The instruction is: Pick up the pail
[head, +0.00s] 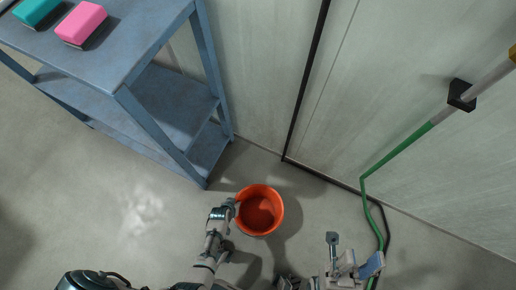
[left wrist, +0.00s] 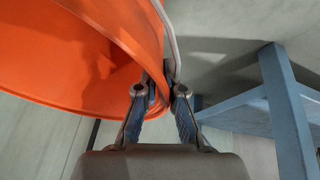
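The orange pail (head: 262,222) is beside the shelf's near leg, its open top facing up. Its orange wall fills the upper left of the left wrist view (left wrist: 90,60), with a thin light-grey handle (left wrist: 168,30) beside its rim. My left gripper (head: 232,203) is at the pail's left rim. In the left wrist view the gripper's fingertips (left wrist: 163,80) close together around the rim and handle area; the exact contact is partly hidden. My right gripper (head: 352,254) is to the right of the pail, fingers apart and empty.
A blue shelf (head: 130,55) stands at the upper left, with a teal (head: 36,10) and a pink block (head: 82,23) on top. A green hose (head: 400,149) hangs along the pale wall (head: 420,60). The floor at left is clear.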

